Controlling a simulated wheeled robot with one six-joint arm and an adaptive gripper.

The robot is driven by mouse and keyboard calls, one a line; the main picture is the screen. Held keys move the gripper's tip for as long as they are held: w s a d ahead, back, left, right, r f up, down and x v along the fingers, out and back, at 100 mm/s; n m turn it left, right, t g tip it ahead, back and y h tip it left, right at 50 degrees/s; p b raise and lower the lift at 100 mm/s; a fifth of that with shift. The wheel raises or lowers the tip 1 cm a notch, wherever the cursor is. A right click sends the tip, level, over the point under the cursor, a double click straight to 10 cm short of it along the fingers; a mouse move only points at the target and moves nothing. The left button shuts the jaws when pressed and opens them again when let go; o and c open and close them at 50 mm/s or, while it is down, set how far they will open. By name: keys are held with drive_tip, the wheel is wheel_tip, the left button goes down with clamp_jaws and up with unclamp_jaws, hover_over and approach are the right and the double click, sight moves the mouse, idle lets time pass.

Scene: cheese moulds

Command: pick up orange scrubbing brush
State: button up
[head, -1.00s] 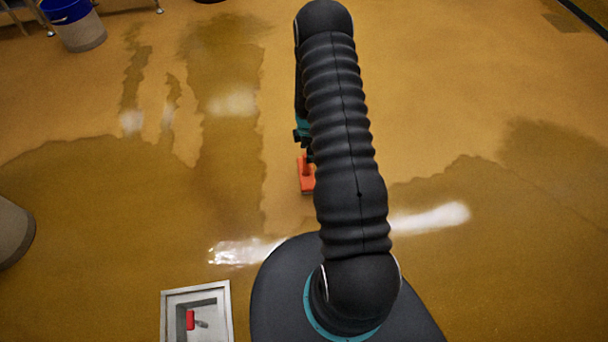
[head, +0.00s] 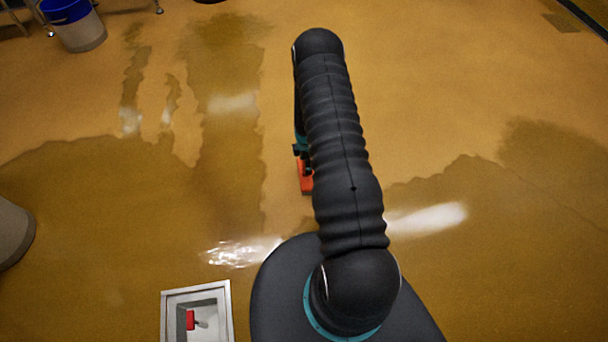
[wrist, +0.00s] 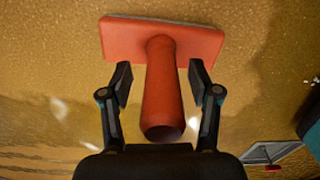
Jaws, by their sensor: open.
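The orange scrubbing brush (head: 305,182) is on the wet floor, mostly hidden behind my arm in the head view. In the wrist view the brush (wrist: 162,90) shows a flat rectangular head and a round handle pointing towards my gripper. My gripper (wrist: 160,80) is open, with one finger on each side of the handle near the head. Gaps show between the fingers and the handle, so neither finger clearly touches it. In the head view my gripper (head: 302,152) is partly hidden by my arm.
A grey tray (head: 228,310) with a small red-handled item (head: 191,319) is at the bottom, left of my base. A blue-topped bucket (head: 75,25) stands at the upper left. A rounded grey object (head: 12,232) is at the left edge. The floor around the brush is wet and clear.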

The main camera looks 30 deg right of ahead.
clamp_jaws()
drive_tip(key=shift+r, duration=0.1)
drive_tip(key=shift+w+r, duration=0.1)
drive_tip(key=shift+r, duration=0.45)
wheel_tip(320, 180, up, 3)
drive_tip(key=shift+f, duration=0.15)
drive_tip(key=s+d+r, duration=0.7)
drive_tip(key=s+d, duration=0.1)
drive_tip(key=shift+s+d, duration=0.15)
drive_tip(key=shift+s, duration=0.05)
